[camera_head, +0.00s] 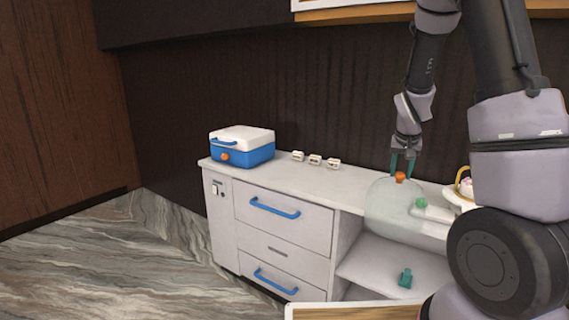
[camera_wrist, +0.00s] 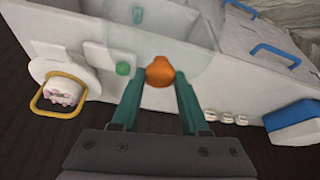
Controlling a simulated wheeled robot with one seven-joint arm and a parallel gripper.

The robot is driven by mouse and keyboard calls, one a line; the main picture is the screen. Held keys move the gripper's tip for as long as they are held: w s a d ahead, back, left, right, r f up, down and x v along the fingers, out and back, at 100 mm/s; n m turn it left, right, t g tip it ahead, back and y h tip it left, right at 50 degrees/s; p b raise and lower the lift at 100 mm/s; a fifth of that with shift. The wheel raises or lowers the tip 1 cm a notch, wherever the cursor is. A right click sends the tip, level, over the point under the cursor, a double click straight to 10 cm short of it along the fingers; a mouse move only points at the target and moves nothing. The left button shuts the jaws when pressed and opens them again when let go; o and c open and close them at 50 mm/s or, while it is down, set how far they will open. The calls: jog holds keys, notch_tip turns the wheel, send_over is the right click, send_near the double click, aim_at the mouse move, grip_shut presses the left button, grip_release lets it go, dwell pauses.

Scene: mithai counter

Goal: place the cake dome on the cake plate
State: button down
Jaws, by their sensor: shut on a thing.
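My gripper (camera_head: 402,170) is shut on the orange knob on top of the clear cake dome (camera_head: 390,214). In the wrist view my gripper's teal fingers (camera_wrist: 158,78) close around the knob, and the faint dome (camera_wrist: 185,45) spreads beyond it. The dome hangs upright at the counter's front edge, over the open shelf bay. A round white plate (camera_wrist: 42,66), seemingly the cake plate, is left of the dome in the wrist view. A pale, pinkish cake-like thing (camera_wrist: 62,91) and a yellow loop are at it. In the head view my arm partly hides that plate (camera_head: 451,198).
A green knob (camera_head: 421,202) on a white block (camera_wrist: 108,57) is close to the dome. A blue and white cooler box (camera_head: 242,147) and small white labelled blocks (camera_head: 315,160) stand left on the white counter (camera_head: 290,183). A teal object (camera_head: 405,277) sits on the lower shelf.

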aim_at(374, 207)
jog(key=a+f+n, duration=0.1)
jog(key=a+f, duration=0.1)
jog(key=f, duration=0.2)
jog(key=s+a+f+n+y, duration=0.1)
jog(key=a+f+n, duration=0.1)
jog(key=a+f, duration=0.1)
jog(key=s+a+f+n, duration=0.1)
jog(key=a+f, duration=0.2)
jog(key=f, duration=0.2)
jog(key=shift+f+n+y, duration=0.2)
jog(key=shift+n+y, duration=0.1)
jog(key=shift+y, duration=0.1)
jog(key=shift+d+r+t, duration=0.1)
jog(key=shift+r+t, duration=0.15)
jog(key=shift+t, duration=0.05)
jog(key=shift+w, duration=0.1)
